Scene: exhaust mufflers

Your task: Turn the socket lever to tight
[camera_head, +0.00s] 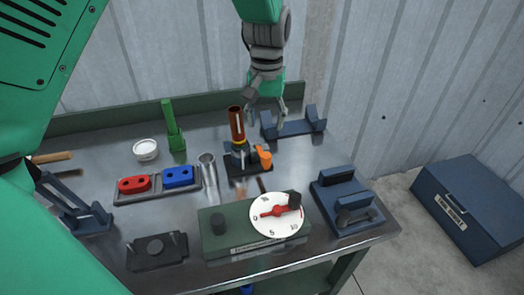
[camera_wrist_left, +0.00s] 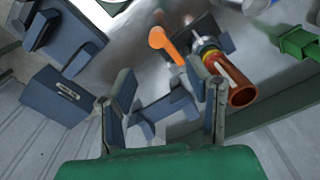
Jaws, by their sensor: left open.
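The socket (camera_head: 240,158) stands on a dark base at the middle of the bench, with a brown tube (camera_head: 237,124) upright in it. Its orange lever (camera_head: 264,157) points to the right side of the socket. In the left wrist view the lever (camera_wrist_left: 165,43) lies beyond the fingers, and the tube (camera_wrist_left: 241,90) shows near the right finger. My left gripper (camera_head: 267,114) is open and empty, above and behind the lever and right of the tube. I cannot tell whether its right finger in the wrist view touches the tube. My right gripper is not in view.
A blue cradle (camera_head: 293,127) stands just behind the lever. A green box with a white dial (camera_head: 277,214) sits in front, a blue fixture (camera_head: 345,200) at right. A green post (camera_head: 172,125), a metal cup (camera_head: 207,168) and red and blue blocks (camera_head: 178,177) stand left.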

